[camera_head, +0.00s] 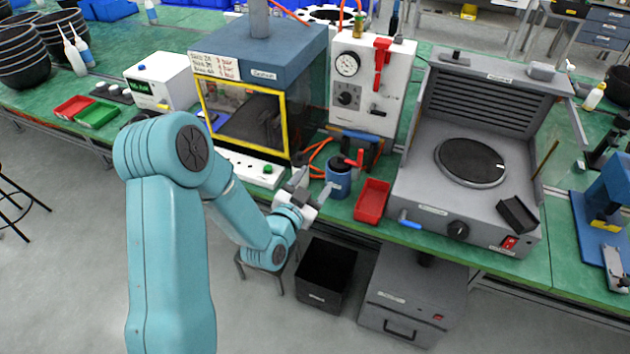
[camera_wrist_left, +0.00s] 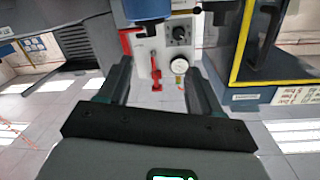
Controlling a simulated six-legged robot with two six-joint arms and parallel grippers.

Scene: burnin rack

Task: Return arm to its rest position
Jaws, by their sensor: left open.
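My left arm comes in from the left in the head view, bent at the elbow. Its gripper (camera_head: 313,187) is open and empty at the front edge of the green bench. The fingers point towards a blue cup (camera_head: 339,182) that stands just past the fingertips. The picture does not show clearly whether they touch it. In the left wrist view, which is upside down, the two dark fingers (camera_wrist_left: 158,85) are spread apart with nothing between them. The blue cup (camera_wrist_left: 148,9) shows at the top edge there. My right gripper is not in view.
A red tray (camera_head: 372,201) is right of the cup. A yellow-framed chamber (camera_head: 285,55) and a white gauge panel (camera_head: 393,85) stand behind. A grey machine with a round plate (camera_head: 440,200) is at right. A black bin (camera_head: 327,275) is below the bench. Open floor lies at lower left.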

